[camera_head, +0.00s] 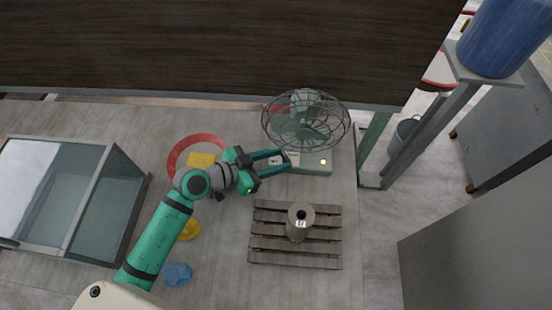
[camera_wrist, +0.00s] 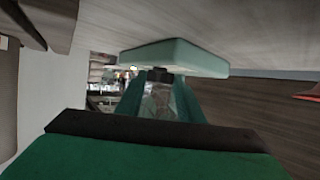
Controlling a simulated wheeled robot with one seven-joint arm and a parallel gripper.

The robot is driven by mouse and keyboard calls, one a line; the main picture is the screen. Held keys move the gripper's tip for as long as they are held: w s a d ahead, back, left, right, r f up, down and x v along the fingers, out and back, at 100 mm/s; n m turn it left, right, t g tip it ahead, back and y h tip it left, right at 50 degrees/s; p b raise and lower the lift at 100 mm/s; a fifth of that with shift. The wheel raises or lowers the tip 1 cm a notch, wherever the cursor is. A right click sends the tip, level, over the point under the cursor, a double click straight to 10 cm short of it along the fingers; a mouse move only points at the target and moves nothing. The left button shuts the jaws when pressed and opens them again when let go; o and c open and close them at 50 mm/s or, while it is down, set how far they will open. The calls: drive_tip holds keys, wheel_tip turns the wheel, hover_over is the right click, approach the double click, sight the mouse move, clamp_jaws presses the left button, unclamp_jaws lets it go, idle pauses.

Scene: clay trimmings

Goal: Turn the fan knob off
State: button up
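The fan (camera_head: 304,122) has a round wire cage and a pale green base (camera_head: 312,168), standing at the back right of the table. A small pale round spot (camera_head: 323,161) shows on the base; I cannot tell whether it is a control. My gripper (camera_head: 287,158) reaches in from the left, its fingers apart, tips at the base's left end. The wrist view shows the base as a tilted green slab (camera_wrist: 185,55). A small dark knob-like piece (camera_wrist: 160,75) lies at its edge, between my fingertips (camera_wrist: 160,84). Whether they touch it is unclear.
A wooden pallet (camera_head: 262,243) with a grey cylinder (camera_head: 297,228) lies in front of the fan. A red ring (camera_head: 172,150), yellow pieces (camera_head: 202,159) and a blue lump (camera_head: 177,274) lie around my arm. A glass-sided case (camera_head: 110,205) stands at left.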

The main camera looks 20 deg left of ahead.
drive_tip(key=shift+s+d+n+t, duration=0.1)
drive_tip(key=shift+n+t, duration=0.2)
drive_tip(key=shift+s+d+r+n+t+y, duration=0.1)
drive_tip(key=shift+n+t+y, duration=0.25)
drive_tip(key=shift+n+y, duration=0.25)
drive_tip(key=shift+d+r+n+t+y, duration=0.1)
drive_tip(key=shift+n+t+y, duration=0.25)
drive_tip(key=shift+n+y, duration=0.25)
drive_tip(key=shift+s+d+n+t+y, duration=0.1)
drive_tip(key=shift+d+n+t+y, duration=0.15)
drive_tip(key=shift+n+y, duration=0.6)
drive_tip(key=shift+d+n+t+y, duration=0.1)
drive_tip(key=shift+n+t+y, duration=0.15)
drive_tip(key=shift+n+y, duration=0.6)
drive_tip(key=shift+y, duration=0.5)
drive_tip(key=shift+f, duration=0.1)
drive_tip(key=o, duration=1.1)
drive_tip(key=shift+c, duration=0.2)
drive_tip(key=shift+s, duration=0.1)
